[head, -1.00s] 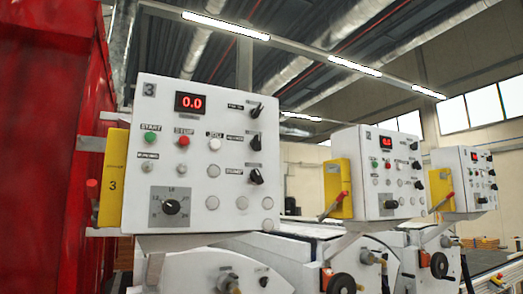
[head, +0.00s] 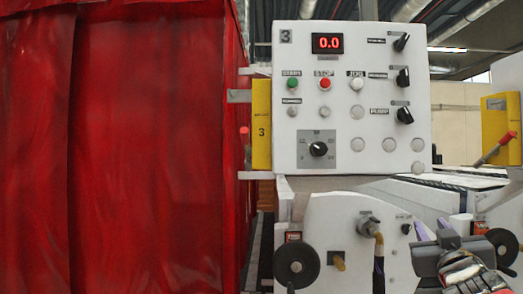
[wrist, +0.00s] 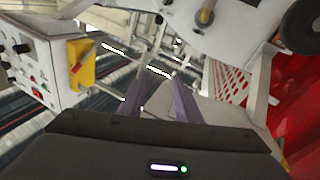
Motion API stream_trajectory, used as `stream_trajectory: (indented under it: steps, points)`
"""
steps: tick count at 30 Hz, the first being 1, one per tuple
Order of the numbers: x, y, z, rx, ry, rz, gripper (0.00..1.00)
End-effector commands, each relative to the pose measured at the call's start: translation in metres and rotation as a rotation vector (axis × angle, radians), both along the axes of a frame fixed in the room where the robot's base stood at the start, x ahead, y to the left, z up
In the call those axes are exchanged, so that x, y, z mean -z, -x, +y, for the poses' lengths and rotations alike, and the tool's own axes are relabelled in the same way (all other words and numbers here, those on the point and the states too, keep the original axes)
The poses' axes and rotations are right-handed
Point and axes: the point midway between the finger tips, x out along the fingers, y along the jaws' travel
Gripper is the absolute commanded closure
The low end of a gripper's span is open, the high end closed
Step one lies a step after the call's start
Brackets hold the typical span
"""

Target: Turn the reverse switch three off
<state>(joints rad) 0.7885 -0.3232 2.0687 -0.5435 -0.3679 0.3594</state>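The white control box numbered 3 (head: 350,100) stands upright in the head view, with a red 0.0 display. Three black rotary switches run down its right side: top switch (head: 401,42), middle switch (head: 402,77) and bottom switch (head: 404,115), labelled PUMP. All three knobs sit tilted. The other two labels are too small to read surely, so I cannot tell which is reverse. My gripper (head: 452,228) is low at the right, below and apart from the box. In the wrist view its two purple-grey fingers (wrist: 160,98) are apart with nothing between them.
A red curtain-like wall (head: 130,150) fills the left. A yellow box (head: 262,125) is on the panel's left side. A black handwheel (head: 296,264) and a valve (head: 370,226) sit below. Another yellow box (head: 502,130) with a red lever (head: 492,150) is at right.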

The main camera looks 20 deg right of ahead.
Motion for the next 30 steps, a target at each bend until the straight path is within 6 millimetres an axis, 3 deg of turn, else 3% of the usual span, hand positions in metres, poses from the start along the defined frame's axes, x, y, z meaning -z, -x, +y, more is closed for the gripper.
stream_trajectory:
  steps: [1, 6, 9, 12, 18, 30]
  points:
    - [-0.028, 0.007, -0.001, -0.019, 0.019, -0.079, 0.7]
    - [-0.116, 0.032, 0.014, -0.137, 0.084, -0.335, 0.7]
    - [-0.161, 0.05, 0.032, -0.228, 0.123, -0.462, 0.7]
    - [-0.193, 0.067, 0.05, -0.312, 0.153, -0.552, 0.7]
    - [-0.219, 0.083, 0.069, -0.398, 0.182, -0.625, 0.7]
    - [-0.221, 0.081, 0.069, -0.401, 0.182, -0.627, 0.7]
